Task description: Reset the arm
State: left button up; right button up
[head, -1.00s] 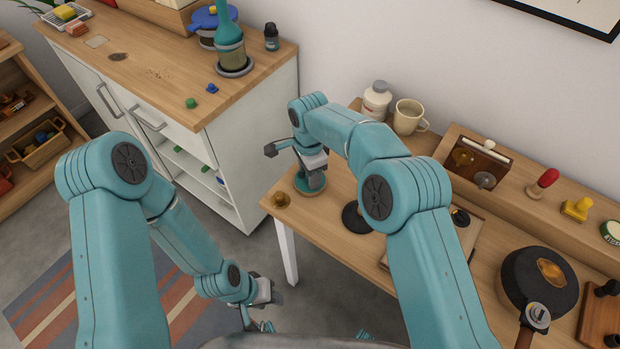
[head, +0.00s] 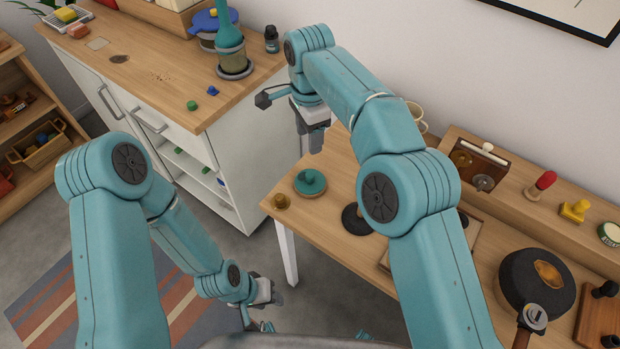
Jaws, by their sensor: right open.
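My right arm reaches over the wooden table (head: 345,235) from the right. Its gripper (head: 311,148) hangs above the table's left end, pointing down, open and empty. Below it, apart from it, a teal round object with a knob (head: 310,182) sits on the table. My left arm comes in from the left and hangs low. The left gripper (head: 262,310) is near the bottom edge over the floor, and its fingers are too small and partly hidden to read.
A small brass object (head: 281,201) and a dark round base (head: 356,219) stand near the teal object. A black pan (head: 532,278), a red-handled stamp (head: 541,185) and a yellow one (head: 575,210) are at right. A white cabinet (head: 255,150) stands left of the table.

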jog(key=shift+r, duration=0.65)
